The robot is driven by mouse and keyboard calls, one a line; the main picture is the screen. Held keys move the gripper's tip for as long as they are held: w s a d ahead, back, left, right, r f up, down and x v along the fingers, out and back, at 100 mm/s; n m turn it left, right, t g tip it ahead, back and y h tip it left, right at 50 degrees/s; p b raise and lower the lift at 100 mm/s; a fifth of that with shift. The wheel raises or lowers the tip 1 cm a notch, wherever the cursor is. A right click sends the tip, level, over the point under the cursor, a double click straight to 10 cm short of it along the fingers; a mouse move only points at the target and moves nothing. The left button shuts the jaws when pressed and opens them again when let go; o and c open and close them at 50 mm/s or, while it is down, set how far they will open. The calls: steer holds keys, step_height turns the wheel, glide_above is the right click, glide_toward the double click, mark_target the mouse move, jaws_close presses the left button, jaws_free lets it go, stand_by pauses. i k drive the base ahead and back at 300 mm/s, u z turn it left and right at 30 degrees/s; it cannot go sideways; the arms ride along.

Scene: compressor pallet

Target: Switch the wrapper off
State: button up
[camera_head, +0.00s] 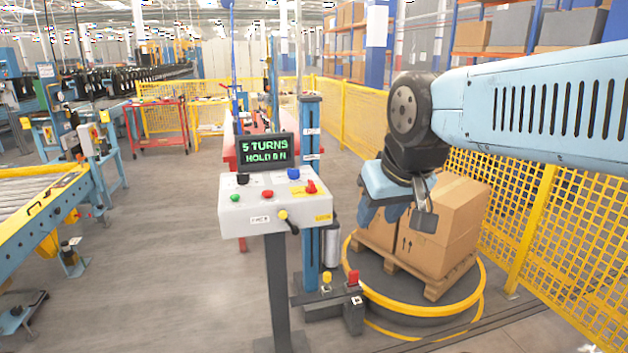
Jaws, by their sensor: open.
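The wrapper's control console (245,215) stands on a grey post in the middle of the view. Its dark display (266,150) reads "5 TURNS HOLD ON" in green. The sloped face carries a green button (235,198), a red button (267,194), a blue button (293,173), a black knob (242,179) and a red rotary switch (311,187) on a yellow plate.
Cardboard boxes (447,222) sit on a wooden pallet (436,284) on the yellow-rimmed turntable (415,303). A blue mast (311,200) stands behind the console. Yellow mesh fencing (530,215) bounds the right. A roller conveyor (25,190) is at left. Floor between conveyor and console is clear.

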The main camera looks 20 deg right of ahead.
mark_target(311, 190)
steer(key=z, duration=0.1)
steer(key=i, duration=1)
steer(key=u, duration=0.1)
